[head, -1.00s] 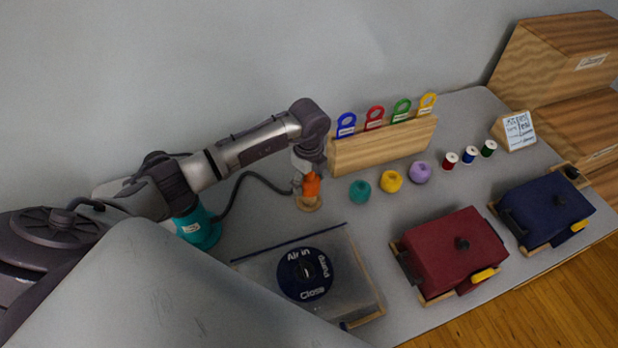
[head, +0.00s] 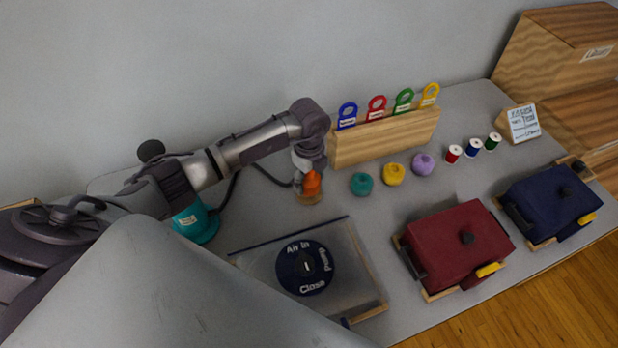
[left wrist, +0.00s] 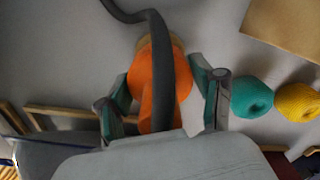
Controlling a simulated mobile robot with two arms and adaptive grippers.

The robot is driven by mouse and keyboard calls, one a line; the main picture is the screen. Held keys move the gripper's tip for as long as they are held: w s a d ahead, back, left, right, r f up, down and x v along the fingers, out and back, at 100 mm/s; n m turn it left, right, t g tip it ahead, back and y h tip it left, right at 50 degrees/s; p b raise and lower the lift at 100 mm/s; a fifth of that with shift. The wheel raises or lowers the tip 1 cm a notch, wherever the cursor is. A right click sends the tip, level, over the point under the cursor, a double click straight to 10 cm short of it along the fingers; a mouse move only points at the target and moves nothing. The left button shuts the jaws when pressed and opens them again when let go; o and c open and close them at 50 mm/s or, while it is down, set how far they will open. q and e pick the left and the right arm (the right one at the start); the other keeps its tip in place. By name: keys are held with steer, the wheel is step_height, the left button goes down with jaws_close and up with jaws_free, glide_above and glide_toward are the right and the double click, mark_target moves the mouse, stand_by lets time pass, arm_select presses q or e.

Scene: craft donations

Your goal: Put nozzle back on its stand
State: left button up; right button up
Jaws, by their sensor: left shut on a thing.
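The orange nozzle (head: 312,184) is at the end of a dark hose, beside the left end of the wooden tag rack. My left gripper (head: 306,180) points down and is shut on it. In the left wrist view the nozzle (left wrist: 150,85) lies between the two fingers, and the hose crosses in front of it. The wooden stand (head: 309,198) shows just under the nozzle; whether the nozzle touches it I cannot tell. The teal pump (head: 196,222) with the hose stands left of it. My right gripper is not in view.
The wooden rack (head: 385,138) with coloured tags stands close right of my gripper. Teal (head: 361,184), yellow (head: 393,174) and purple yarn balls lie beside it. A clear bag with a round valve (head: 307,267) lies in front. Red (head: 455,247) and blue bags are further right.

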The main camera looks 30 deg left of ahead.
arm_select(q)
steer(key=shift+f+b, duration=0.9)
steer(key=shift+f, duration=0.45)
steer(key=o, duration=1.2)
